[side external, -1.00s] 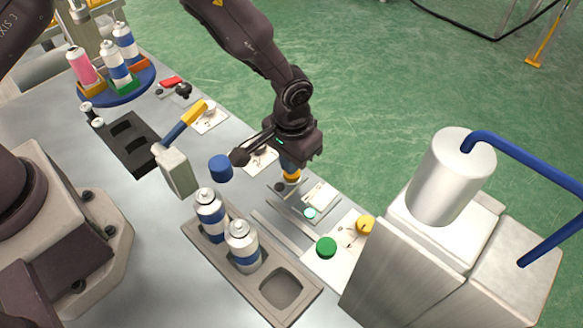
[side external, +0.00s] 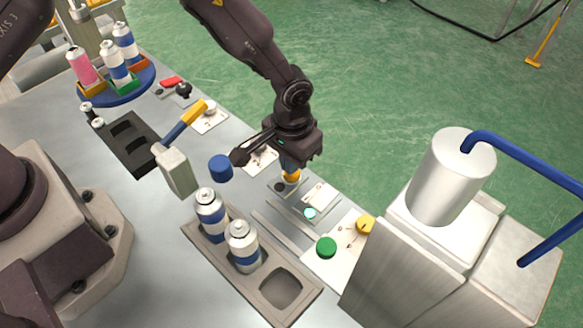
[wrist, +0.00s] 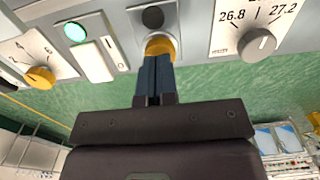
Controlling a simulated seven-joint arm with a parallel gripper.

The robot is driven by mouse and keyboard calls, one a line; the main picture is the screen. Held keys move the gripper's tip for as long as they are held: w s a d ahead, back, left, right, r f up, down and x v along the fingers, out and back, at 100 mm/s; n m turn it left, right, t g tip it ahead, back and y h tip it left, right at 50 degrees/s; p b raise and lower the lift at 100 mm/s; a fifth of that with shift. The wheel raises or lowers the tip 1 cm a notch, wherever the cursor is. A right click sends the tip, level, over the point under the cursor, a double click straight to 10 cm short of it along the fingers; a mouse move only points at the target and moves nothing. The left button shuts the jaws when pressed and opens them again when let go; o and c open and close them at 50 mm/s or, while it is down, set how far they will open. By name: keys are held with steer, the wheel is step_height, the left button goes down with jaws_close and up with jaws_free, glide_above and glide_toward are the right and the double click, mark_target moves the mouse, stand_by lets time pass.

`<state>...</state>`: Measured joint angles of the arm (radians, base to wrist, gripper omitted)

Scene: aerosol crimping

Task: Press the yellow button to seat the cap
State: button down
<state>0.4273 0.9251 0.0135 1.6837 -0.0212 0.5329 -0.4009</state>
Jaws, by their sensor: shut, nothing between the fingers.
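The yellow button (side external: 291,178) sits on a small panel on the bench, below my gripper (side external: 289,168). In the wrist view the yellow button (wrist: 159,45) shows just past the tips of my closed fingers (wrist: 155,62). The fingertips overlap its near side and appear to be at or on it; how far it is pressed cannot be told. My gripper is shut with nothing between the fingers. No loose cap is clearly seen.
Two blue-and-white cans (side external: 241,245) stand in a grey tray with an empty pocket. A green button (side external: 326,247) and yellow knob (side external: 365,224) are to the right. A lit teal indicator (wrist: 75,32) and grey dial (wrist: 260,42) flank the yellow button.

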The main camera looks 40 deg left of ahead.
steer(key=shift+f, duration=0.65)
stand_by(0.7)
step_height(320, 180, up, 11)
stand_by(1.3)
steer(key=shift+f, duration=0.1)
steer(key=s+a+r+t, duration=0.2)
steer(key=s+a+r, duration=0.6)
steer(key=s+r, duration=0.2)
steer(key=s+a+r+t, duration=0.3)
steer(key=s+a+r, duration=0.6)
steer(key=r, duration=0.3)
steer(key=shift+s+a+r+t, duration=0.15)
steer(key=shift+s+a+t, duration=0.15)
steer(key=shift+s, duration=0.15)
